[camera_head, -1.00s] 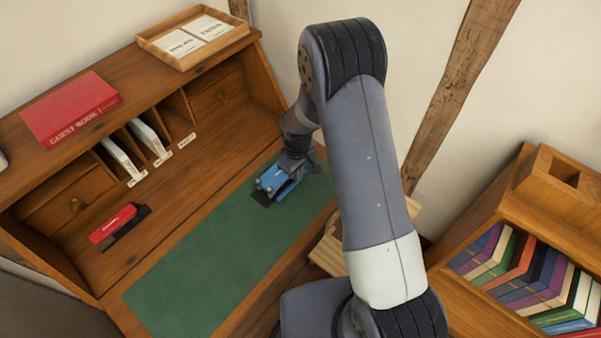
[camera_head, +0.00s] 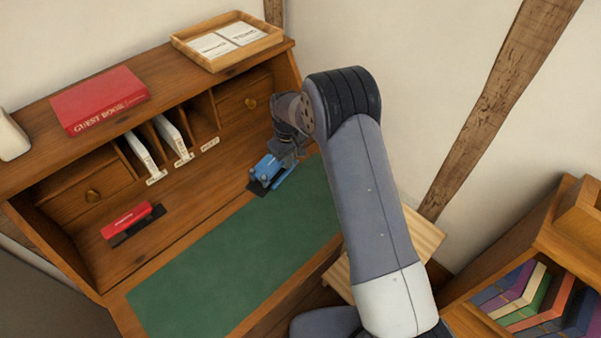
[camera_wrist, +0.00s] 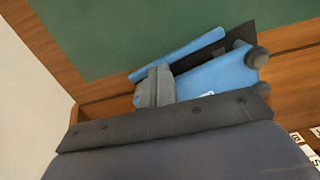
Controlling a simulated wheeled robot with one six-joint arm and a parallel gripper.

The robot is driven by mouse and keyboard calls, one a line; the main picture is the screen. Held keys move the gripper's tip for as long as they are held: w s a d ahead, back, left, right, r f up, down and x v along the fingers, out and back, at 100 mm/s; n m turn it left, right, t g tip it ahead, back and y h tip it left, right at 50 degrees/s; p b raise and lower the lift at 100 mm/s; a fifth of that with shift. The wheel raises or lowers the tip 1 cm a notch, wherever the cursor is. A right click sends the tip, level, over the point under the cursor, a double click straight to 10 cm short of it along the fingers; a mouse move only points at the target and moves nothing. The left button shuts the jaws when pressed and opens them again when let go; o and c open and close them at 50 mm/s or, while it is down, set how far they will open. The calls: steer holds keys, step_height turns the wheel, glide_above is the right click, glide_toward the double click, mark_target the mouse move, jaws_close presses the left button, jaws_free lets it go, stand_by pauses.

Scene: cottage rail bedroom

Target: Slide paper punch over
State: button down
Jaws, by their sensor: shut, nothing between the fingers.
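The blue paper punch (camera_head: 271,172) with a dark base sits at the far edge of the green desk mat (camera_head: 230,250), near the pigeonholes. In the wrist view the punch (camera_wrist: 222,76) shows its blue body and a long blue lever bar (camera_wrist: 177,54). My gripper (camera_head: 285,160) is right at the near-right side of the punch, with its fingers shut together and nothing held. In the wrist view the closed fingers (camera_wrist: 155,88) lie against or very close to the punch's body; exact contact is hard to tell.
A red stapler (camera_head: 130,218) lies on the desk at left. Pigeonholes with white envelopes (camera_head: 172,138) stand behind. The red guest book (camera_head: 98,100) and a wooden tray (camera_head: 232,42) are on the top shelf. A bookcase (camera_head: 540,285) stands at right. The mat's middle is clear.

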steer(key=w+a+b, duration=0.1)
steer(key=w+a, duration=0.6)
steer(key=shift+w+a, duration=0.3)
steer(key=shift+d, duration=0.1)
stand_by(0.4)
